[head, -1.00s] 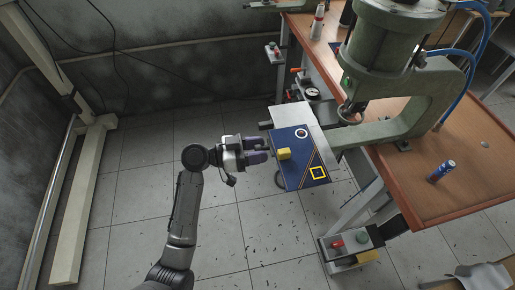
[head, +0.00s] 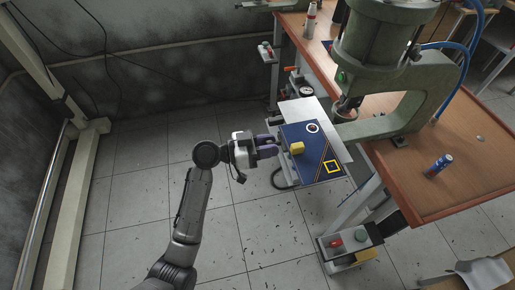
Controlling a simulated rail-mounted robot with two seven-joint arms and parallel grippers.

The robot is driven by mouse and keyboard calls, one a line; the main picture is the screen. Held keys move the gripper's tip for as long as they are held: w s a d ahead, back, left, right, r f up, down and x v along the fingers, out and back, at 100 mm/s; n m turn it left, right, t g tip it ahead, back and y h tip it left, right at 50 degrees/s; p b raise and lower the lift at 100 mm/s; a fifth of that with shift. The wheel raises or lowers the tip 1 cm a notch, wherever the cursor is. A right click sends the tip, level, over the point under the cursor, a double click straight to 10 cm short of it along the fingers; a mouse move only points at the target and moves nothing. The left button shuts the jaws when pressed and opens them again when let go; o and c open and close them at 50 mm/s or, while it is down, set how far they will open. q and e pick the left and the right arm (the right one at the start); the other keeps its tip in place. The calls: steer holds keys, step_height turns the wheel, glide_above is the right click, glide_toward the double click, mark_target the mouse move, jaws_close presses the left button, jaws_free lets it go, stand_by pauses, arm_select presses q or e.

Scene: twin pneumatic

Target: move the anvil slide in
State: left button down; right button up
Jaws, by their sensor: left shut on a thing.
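The anvil slide (head: 310,165) is a dark blue plate with a white ring mark, an orange diagonal stripe and a yellow square outline. It lies partly over a bare metal plate (head: 297,108) in front of the green press (head: 372,40) and still juts out from the table. A small yellow block (head: 297,148) sits near its left edge. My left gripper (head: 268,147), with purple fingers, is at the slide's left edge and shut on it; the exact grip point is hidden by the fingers. My right gripper is out of view.
The wooden table (head: 450,190) carries the press and a blue can (head: 438,165). A gauge (head: 306,91) is beside the table's left edge. The floor to the left is open.

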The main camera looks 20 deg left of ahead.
arm_select(q)
steer(key=c, duration=0.8)
jaws_free()
steer(key=shift+c, duration=0.2)
steer(key=v, duration=1.4)
steer(key=shift+p, duration=0.45)
